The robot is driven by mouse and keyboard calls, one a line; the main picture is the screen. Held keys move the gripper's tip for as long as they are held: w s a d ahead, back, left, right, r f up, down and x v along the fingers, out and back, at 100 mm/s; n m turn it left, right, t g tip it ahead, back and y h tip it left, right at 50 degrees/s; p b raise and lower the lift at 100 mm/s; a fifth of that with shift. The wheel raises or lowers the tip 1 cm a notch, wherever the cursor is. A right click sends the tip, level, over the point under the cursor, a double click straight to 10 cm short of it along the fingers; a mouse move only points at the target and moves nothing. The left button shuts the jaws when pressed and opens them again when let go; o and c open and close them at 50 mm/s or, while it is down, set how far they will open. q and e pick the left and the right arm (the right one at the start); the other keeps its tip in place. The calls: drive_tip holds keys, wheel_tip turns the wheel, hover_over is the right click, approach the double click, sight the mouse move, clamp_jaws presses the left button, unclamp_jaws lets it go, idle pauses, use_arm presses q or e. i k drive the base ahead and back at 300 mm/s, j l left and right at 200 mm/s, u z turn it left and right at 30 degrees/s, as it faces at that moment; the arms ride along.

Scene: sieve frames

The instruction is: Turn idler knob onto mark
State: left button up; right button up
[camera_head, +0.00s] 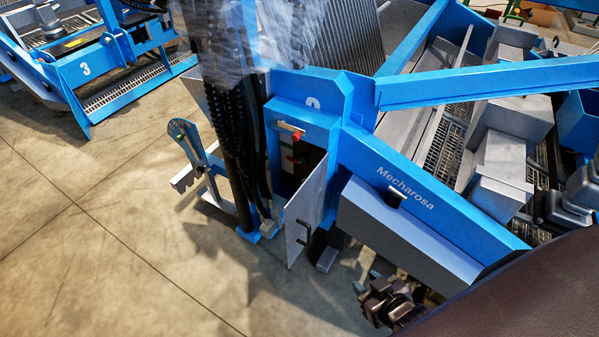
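A blue machine post holds an open control box (300,150) near the middle of the view. A small red knob (297,135) sits high in the box, beside a pale bar. Its mark is too small to make out, and I cannot tell whether this is the idler knob. A blue fan-shaped plate (182,131) with small marks stands on a grey lever to the left. My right gripper (388,300) appears as a dark cluster at the bottom, below the box and apart from it. Its fingers are unclear. I cannot make out my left gripper.
The box's grey door (306,212) hangs open toward the front. Black hoses (236,130) run down left of the box. A blue beam marked Mecharosa (450,205) slants right. Another blue machine (100,70) stands upper left. The concrete floor (90,240) at left is clear.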

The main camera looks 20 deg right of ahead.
sight(303, 158)
drive_tip(key=i+j+z, duration=0.1)
drive_tip(key=z, duration=0.3)
drive_tip(key=j+z, duration=0.15)
drive_tip(key=z, duration=0.2)
drive_tip(key=i+j+z, duration=0.2)
drive_tip(key=j, duration=0.2)
drive_tip(key=j+z, duration=0.25)
drive_tip(key=j, duration=0.15)
drive_tip(key=i+j, duration=0.1)
drive_tip(key=j, duration=0.7)
drive_tip(key=i+j+z, duration=0.15)
drive_tip(key=j, duration=1.4)
drive_tip(key=i+z, duration=0.05)
